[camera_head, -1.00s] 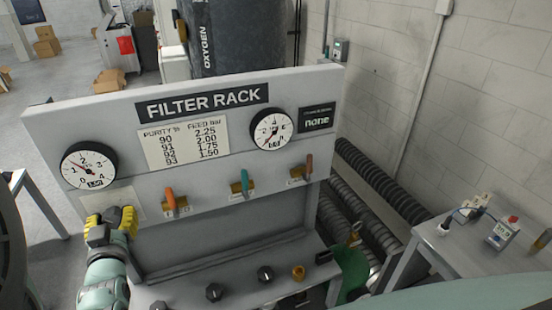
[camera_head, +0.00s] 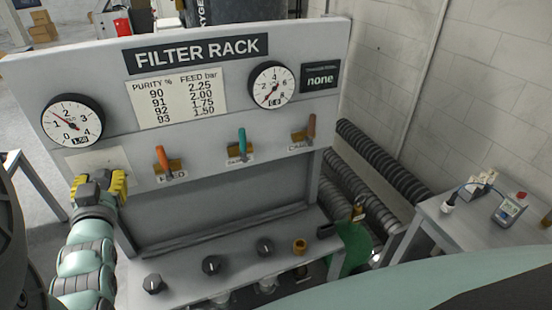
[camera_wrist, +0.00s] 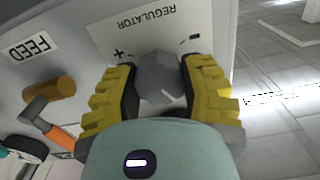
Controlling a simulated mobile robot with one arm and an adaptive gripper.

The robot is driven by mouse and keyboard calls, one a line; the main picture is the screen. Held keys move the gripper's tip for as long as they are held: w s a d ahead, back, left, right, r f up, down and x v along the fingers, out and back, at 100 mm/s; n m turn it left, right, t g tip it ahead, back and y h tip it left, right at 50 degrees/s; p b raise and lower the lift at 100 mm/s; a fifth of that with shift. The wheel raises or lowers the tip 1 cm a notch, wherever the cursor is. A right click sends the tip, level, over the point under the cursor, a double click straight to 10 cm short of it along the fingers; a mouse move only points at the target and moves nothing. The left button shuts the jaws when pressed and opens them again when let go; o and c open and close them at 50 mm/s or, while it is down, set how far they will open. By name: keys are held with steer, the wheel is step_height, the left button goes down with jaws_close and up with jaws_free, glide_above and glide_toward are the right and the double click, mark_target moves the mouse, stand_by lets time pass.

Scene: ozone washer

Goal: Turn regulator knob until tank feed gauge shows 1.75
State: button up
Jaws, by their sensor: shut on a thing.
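My gripper (camera_wrist: 158,90) is shut on the grey faceted regulator knob (camera_wrist: 160,72), with a yellow-and-black finger on each side. The knob sits on a white plate marked REGULATOR (camera_wrist: 145,25), with + and − signs; a pale mark shows on it. In the head view my gripper (camera_head: 99,186) is at the panel's lower left and mostly hides the knob. The round left gauge (camera_head: 73,122) is just above it. Its needle points up-left, between 1 and 2, and its small readout appears to say 1.50.
The FILTER RACK panel (camera_head: 140,200) carries an orange lever (camera_head: 162,158), a green lever (camera_head: 242,145), a red-brown lever (camera_head: 311,127) and a second gauge (camera_head: 272,85). Dark knobs, one of them here (camera_head: 211,265), line the shelf below. A side table (camera_head: 430,225) stands right.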

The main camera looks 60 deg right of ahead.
steer(key=shift+r+b, duration=0.1)
steer(key=shift+b, duration=0.35)
steer(key=o, duration=1.2)
steer(key=shift+s+a, duration=0.35)
steer(key=shift+s, duration=0.05)
steer(key=shift+v, duration=3.25)
